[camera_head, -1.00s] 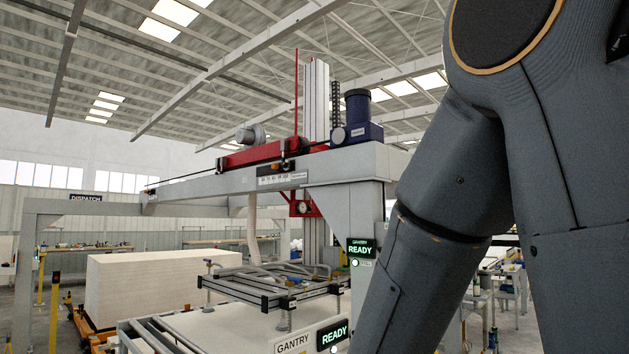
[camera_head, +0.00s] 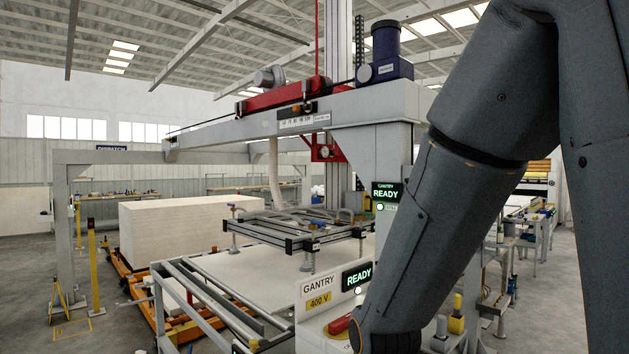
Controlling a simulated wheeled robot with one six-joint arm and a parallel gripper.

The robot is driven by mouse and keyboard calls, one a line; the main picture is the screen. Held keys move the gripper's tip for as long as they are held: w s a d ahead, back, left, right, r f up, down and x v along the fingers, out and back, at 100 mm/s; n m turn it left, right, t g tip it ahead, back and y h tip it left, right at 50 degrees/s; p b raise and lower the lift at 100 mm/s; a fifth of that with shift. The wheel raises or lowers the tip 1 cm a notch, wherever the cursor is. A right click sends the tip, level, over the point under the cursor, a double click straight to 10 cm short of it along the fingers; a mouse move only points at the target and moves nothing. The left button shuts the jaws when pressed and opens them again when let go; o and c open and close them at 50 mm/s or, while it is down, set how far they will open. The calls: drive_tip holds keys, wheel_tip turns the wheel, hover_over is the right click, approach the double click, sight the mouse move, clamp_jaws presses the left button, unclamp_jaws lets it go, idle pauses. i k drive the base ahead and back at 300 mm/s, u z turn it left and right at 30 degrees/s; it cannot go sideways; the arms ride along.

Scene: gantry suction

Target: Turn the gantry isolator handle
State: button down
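The gantry isolator is a pale box (camera_head: 312,322) at the bottom centre, with a "GANTRY" sign (camera_head: 318,284) and a yellow "400 V" label (camera_head: 319,303) above it. A red part (camera_head: 339,325), which looks like its handle, shows on the box just left of my arm. Its lower right side is hidden or cut off, so I cannot tell its full shape or angle. My dark grey arm comes down from the upper right and ends at the bottom edge beside the red part. My gripper is out of view.
A green "READY" display (camera_head: 357,276) stands by the isolator; another (camera_head: 387,194) is on the gantry post. The gantry beam (camera_head: 250,140) carries a suction frame (camera_head: 290,232) over a white sheet. A pale board stack (camera_head: 180,230) stands left. Open floor lies at far left.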

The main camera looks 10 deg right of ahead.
sight(339, 324)
drive_tip(key=k, duration=0.5)
drive_tip(key=z, duration=0.8)
drive_tip(key=i, duration=0.9)
drive_tip(key=u, duration=1.5)
drive_tip(key=i, duration=0.5)
drive_tip(key=u, duration=0.05)
